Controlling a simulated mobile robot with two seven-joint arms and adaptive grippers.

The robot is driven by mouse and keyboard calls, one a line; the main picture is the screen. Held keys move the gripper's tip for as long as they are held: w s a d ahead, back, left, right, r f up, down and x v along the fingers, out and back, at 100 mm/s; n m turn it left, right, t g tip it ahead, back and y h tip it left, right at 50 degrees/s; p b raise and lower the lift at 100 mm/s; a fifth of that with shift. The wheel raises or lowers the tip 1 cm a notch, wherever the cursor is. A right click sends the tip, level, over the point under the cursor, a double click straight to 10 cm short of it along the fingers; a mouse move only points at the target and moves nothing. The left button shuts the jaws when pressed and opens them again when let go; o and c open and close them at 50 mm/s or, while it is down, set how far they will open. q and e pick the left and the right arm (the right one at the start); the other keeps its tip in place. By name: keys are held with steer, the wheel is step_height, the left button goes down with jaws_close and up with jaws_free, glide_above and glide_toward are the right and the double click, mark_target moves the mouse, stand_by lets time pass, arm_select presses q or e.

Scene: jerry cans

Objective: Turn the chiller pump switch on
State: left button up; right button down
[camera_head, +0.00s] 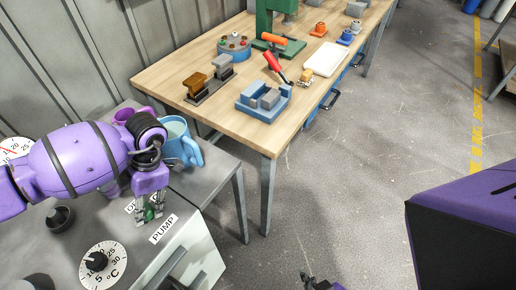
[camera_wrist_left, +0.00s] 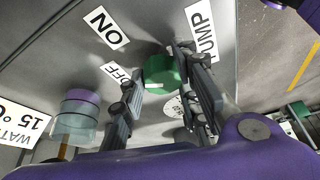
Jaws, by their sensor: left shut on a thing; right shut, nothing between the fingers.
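The pump switch is a green knob (camera_head: 151,212) on the grey chiller top (camera_head: 120,225), beside a PUMP label (camera_head: 163,228). In the left wrist view the knob (camera_wrist_left: 165,70) has a white mark on its lower left, pointing roughly to the OFF label (camera_wrist_left: 122,75) side. The ON label (camera_wrist_left: 105,28) is farther up and left. My left gripper (camera_head: 150,207) points down, its two fingers shut on the knob from either side. My right gripper (camera_head: 316,284) shows only in part at the bottom edge, shut and empty.
A black dial with a °C scale (camera_head: 97,262) is in front of the left gripper. A wooden workbench (camera_head: 240,135) with several tools is beyond.

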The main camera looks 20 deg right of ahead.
arm_select(q)
steer(key=m, duration=0.1)
steer(key=m+t, duration=0.1)
steer(key=shift+w+a+r+m, duration=0.15)
steer(key=shift+r+m, duration=0.1)
steer(key=shift+m, duration=0.15)
steer(key=shift+m+t+p, duration=0.35)
steer(key=shift+m+t, duration=0.35)
steer(key=shift+m, duration=0.7)
arm_select(e)
steer(key=shift+w+a+r, duration=0.25)
steer(key=shift+w+r, duration=0.1)
steer(key=shift+r, duration=0.05)
arm_select(q)
steer(key=shift+m, duration=0.3)
arm_select(e)
steer(key=shift+d, duration=0.15)
arm_select(q)
steer(key=o, duration=1)
steer(key=shift+o, duration=0.2)
steer(key=shift+f, duration=0.15)
steer(key=shift+d, duration=0.2)
